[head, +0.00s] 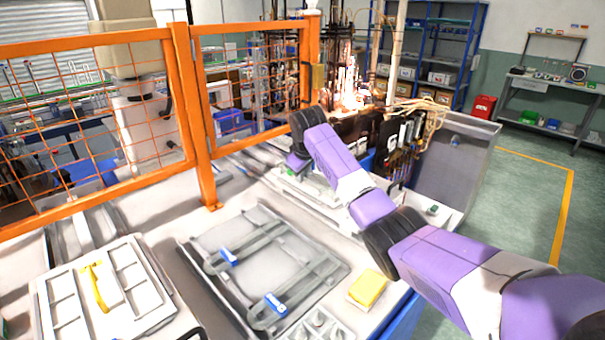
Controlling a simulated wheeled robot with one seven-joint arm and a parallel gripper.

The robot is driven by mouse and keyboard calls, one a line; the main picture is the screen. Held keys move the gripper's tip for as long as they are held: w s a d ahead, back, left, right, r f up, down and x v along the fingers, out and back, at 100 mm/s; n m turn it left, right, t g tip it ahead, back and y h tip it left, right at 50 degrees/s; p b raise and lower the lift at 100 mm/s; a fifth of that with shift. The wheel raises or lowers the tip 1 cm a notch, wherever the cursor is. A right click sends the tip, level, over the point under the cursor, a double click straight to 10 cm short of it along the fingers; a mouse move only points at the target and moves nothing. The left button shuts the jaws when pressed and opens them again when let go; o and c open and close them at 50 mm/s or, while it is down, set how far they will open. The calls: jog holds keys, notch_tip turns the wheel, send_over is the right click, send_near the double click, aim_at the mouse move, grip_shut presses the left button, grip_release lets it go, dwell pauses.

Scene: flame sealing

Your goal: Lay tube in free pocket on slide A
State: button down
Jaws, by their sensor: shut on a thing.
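My purple arm reaches from the lower right to the white slide station (325,205) beside the flame equipment. My gripper (293,167) is low over the far left end of this station, partly hidden by my own wrist. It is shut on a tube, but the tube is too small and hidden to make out. I cannot tell which slide is slide A, and its pockets are not clear from here.
An orange mesh fence (200,120) stands left of my gripper. Nearer lie a grey tray (215,290) with blue-clipped rails, a yellow block (368,288) and a white compartment tray (65,322) with a yellow piece. Burner equipment (350,85) stands behind the station.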

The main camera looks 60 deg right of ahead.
jog(key=c, duration=1.3)
grip_release()
jog(key=shift+b+v, duration=0.8)
jog(key=shift+v, duration=3.1)
